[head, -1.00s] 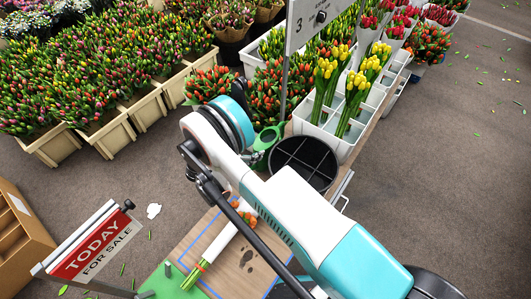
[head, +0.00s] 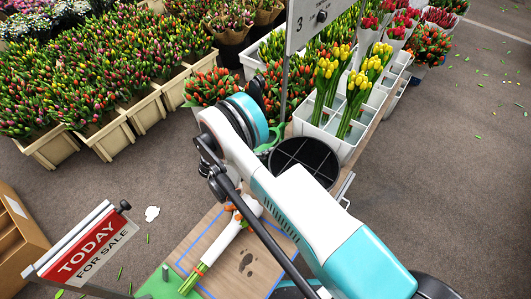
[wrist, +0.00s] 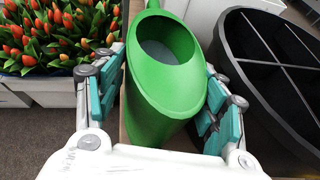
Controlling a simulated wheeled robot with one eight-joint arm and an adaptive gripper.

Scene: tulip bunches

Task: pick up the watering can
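The green watering can (wrist: 165,105) stands upright in the wrist view, with its round open top facing the camera. My gripper (wrist: 165,72) is open, with one teal-padded finger on each side of the can's body. The pads are close to its sides; I cannot tell whether they touch it. In the head view only a small green part of the can (head: 274,134) shows beside my arm, which hides the rest of it and the gripper's fingers.
A black round divided bucket (head: 304,160) stands close to the can's right. White crates with yellow tulips (head: 355,95) stand behind it. A wrapped bunch of orange tulips (head: 225,240) lies on the wooden top in front. A red sale sign (head: 85,245) stands front left.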

